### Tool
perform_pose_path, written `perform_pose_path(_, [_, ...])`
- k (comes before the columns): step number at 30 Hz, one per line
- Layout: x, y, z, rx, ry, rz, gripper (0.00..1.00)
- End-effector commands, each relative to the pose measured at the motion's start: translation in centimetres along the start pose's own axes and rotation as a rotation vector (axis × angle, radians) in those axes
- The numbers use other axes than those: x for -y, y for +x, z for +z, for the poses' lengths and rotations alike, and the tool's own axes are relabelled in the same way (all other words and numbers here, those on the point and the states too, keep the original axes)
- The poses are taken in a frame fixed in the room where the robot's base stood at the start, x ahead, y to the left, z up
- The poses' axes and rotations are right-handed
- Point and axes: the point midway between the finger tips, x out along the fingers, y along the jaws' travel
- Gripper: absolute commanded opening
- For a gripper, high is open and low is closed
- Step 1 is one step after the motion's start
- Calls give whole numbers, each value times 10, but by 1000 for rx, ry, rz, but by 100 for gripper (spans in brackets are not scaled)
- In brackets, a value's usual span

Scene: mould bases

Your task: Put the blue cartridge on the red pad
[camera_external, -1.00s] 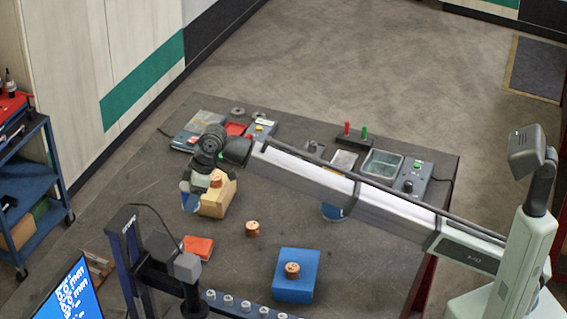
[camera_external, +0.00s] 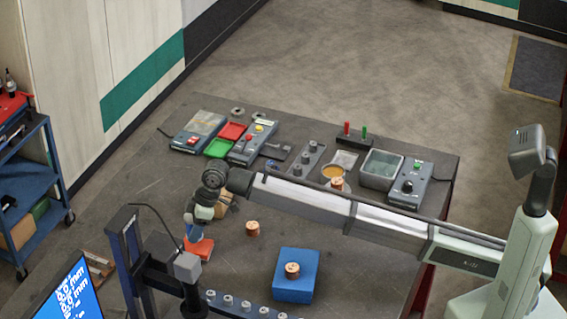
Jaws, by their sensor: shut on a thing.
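The red pad (camera_external: 200,249) is a low red block lying on the dark table, left of the middle. My gripper (camera_external: 196,228) points down just above the pad's far left part. It is shut on the blue cartridge (camera_external: 192,233), of which only a small part shows between and below the fingers. I cannot tell whether the cartridge touches the pad or hangs a little above it.
A wooden block (camera_external: 225,203) stands behind my gripper, partly hidden. A copper coil (camera_external: 252,229) and a blue block (camera_external: 296,288) with a coil on top stand to the right. A dark post frame (camera_external: 125,250) is close at the left front.

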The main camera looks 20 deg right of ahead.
Motion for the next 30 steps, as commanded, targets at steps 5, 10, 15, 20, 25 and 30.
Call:
perform_pose_path(5, [0, 20, 9, 0, 0, 0, 23])
perform_pose_path(10, [0, 31, 13, 0, 0, 0, 23])
perform_pose_path(15, [0, 30, 12, 0, 0, 0, 23])
perform_pose_path(20, [0, 33, 14, 0, 0, 0, 23])
perform_pose_path(25, [0, 33, 14, 0, 0, 0, 72])
perform_pose_path(30, [0, 33, 14, 0, 0, 0, 84])
